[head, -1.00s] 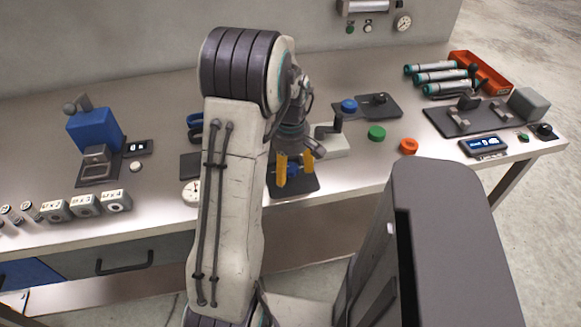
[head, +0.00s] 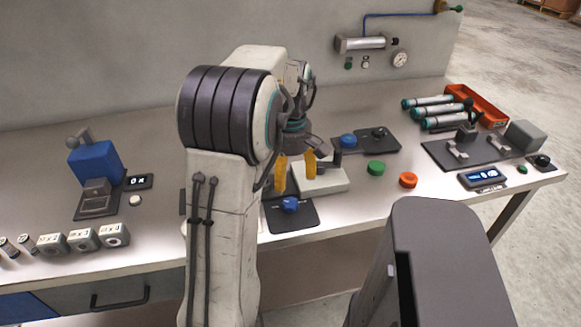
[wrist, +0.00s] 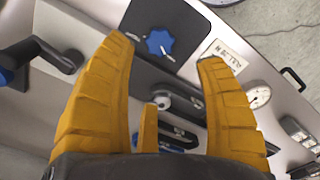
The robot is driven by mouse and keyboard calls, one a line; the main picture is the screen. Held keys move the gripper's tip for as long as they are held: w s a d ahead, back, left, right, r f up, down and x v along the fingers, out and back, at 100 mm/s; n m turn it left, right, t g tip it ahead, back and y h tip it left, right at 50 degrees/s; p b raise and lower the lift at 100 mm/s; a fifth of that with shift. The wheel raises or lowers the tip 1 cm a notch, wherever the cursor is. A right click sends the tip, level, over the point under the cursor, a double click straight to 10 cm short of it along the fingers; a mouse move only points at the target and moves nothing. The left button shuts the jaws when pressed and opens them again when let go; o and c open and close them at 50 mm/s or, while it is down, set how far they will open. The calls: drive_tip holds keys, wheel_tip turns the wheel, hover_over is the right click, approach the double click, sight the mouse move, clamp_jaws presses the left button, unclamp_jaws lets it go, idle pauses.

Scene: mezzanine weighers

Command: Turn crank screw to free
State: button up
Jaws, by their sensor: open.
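A pale block with a dark crank handle, seemingly the crank screw (head: 330,182), stands at the middle of the bench in the head view. My gripper (head: 295,181) is open with its two yellow fingers above the block's left end, partly hiding it. In the wrist view the dark crank arm (wrist: 28,57) lies left of my gripper (wrist: 164,54). A round grey metal part (wrist: 168,99) shows between the fingers. Nothing is held. I cannot tell whether a finger touches the block.
A blue star knob (head: 289,204) on a black plate sits just in front of the block. Green (head: 376,168) and orange (head: 408,180) buttons lie to its right. A blue device (head: 95,160) stands at the left. My arm hides part of the bench.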

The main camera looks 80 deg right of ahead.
drive_tip(key=shift+r, duration=0.95)
